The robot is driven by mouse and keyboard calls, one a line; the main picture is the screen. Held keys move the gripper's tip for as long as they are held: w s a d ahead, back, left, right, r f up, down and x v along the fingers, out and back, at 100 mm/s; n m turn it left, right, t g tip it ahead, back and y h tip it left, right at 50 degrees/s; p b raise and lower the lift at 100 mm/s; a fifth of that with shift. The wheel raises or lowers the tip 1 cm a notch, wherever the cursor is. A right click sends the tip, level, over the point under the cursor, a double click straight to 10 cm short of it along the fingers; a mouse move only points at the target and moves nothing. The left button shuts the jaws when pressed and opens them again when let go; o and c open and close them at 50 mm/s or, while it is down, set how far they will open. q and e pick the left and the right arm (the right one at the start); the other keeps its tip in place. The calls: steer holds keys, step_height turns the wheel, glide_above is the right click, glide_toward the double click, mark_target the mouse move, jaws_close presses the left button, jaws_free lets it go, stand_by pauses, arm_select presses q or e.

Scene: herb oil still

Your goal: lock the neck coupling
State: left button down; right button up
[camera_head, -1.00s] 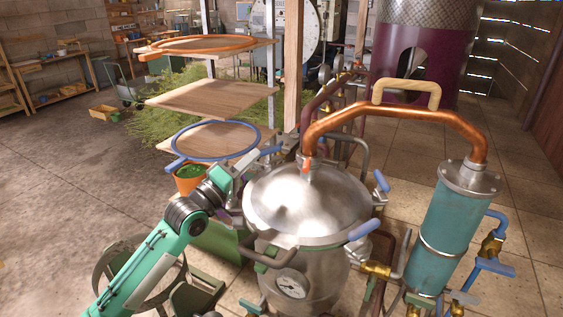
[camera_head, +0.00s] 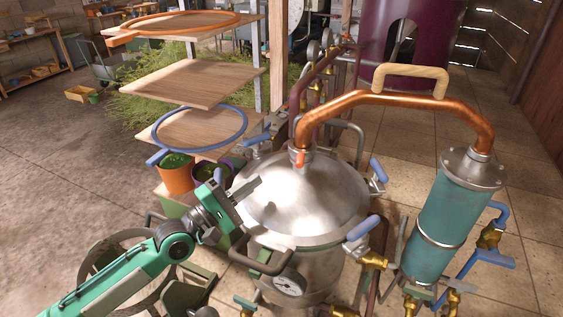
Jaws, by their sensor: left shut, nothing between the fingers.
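The steel still pot (camera_head: 297,205) stands in the middle, its domed lid seated on top. The neck coupling (camera_head: 299,154) is a metal collar at the back of the lid, where the bent copper pipe (camera_head: 385,97) comes down. A small orange-red tab (camera_head: 300,160) shows on it; whether it is locked I cannot tell. My left gripper (camera_head: 248,189) is shut and empty over the lid's left side, apart from the coupling, left of and nearer than it. My right gripper is not in view.
Blue-handled clamps (camera_head: 363,228) and a dark side handle (camera_head: 262,262) stand out around the pot's rim. A teal condenser (camera_head: 442,232) stands at right. Wooden racks (camera_head: 190,83) and an orange bucket (camera_head: 175,178) are behind left.

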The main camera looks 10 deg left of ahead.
mark_target(298, 167)
arm_select(q)
steer(key=p+x, duration=0.1)
steer(key=x, duration=0.1)
steer(key=p+x, duration=0.1)
steer(key=x, duration=0.1)
steer(key=p+x, duration=0.1)
steer(key=shift+s+d+r, duration=0.1)
steer(key=shift+d+r, duration=0.35)
steer(key=shift+d, duration=0.15)
steer(key=shift+d+r+p, duration=0.25)
steer(key=shift+d+p, duration=0.35)
steer(key=shift+d, duration=0.6)
steer(key=shift+s+d+p, duration=0.2)
steer(key=shift+d+p, duration=0.3)
steer(key=shift+s+d, duration=0.1)
steer(key=shift+d, duration=0.35)
steer(key=shift+f, duration=0.1)
